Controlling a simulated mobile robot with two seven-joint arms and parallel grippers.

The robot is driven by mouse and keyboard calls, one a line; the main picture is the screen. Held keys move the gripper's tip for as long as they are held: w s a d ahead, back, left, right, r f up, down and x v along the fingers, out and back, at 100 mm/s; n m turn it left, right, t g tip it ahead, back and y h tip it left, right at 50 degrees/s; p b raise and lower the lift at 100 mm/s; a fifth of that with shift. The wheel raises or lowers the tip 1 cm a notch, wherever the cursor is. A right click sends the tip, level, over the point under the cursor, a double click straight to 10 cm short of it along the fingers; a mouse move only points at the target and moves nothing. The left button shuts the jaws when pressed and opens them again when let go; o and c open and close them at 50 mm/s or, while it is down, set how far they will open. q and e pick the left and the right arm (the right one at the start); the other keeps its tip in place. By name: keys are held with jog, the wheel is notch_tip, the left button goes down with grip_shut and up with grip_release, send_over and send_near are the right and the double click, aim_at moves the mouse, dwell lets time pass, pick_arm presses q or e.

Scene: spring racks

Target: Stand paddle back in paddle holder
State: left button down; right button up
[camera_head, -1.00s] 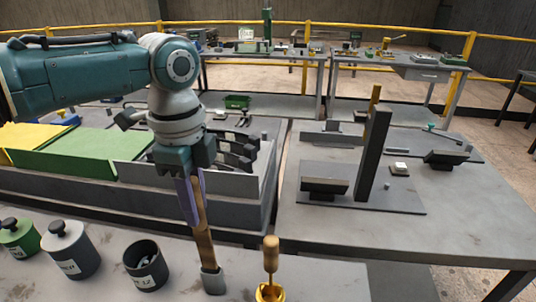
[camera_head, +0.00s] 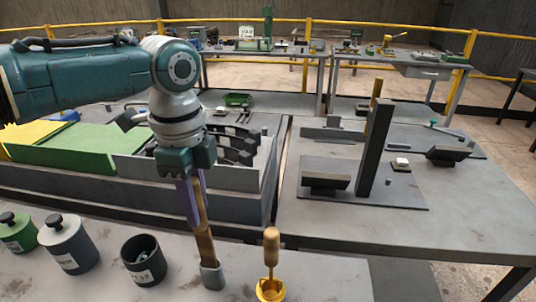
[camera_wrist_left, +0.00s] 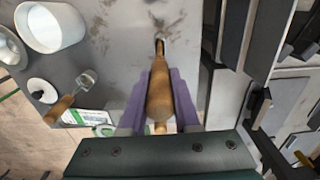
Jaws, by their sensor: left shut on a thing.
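My left gripper (camera_head: 195,195) hangs upright above the near grey bench, its purple fingers shut on the wooden paddle (camera_head: 204,243). The paddle points down and leans slightly. A grey sleeve-like piece (camera_head: 212,277) is at its lower end, at the bench top; I cannot tell whether this is the paddle holder or part of the paddle. In the left wrist view the paddle (camera_wrist_left: 160,95) lies between both fingers and narrows toward a small dark-ringed end. My right gripper is not in view.
A brass cup (camera_head: 270,292) with an upright wooden handle stands close to the right. An open dark canister (camera_head: 143,262) and a lidded grey canister (camera_head: 68,245) stand to the left. The rack (camera_head: 220,210) is behind. A table (camera_head: 450,220) with a post fixture lies right.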

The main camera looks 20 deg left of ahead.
aim_at(202, 229)
pick_arm(q)
jog(key=shift+f+b, duration=2.45)
jog(key=shift+f, duration=0.65)
jog(key=c, duration=0.6)
grip_release()
jog(key=shift+o, duration=0.4)
jog(key=o, duration=0.4)
jog(key=shift+o, duration=0.2)
jog(key=shift+r, duration=0.1)
notch_tip(202, 229, up, 7)
jog(key=p, duration=0.7)
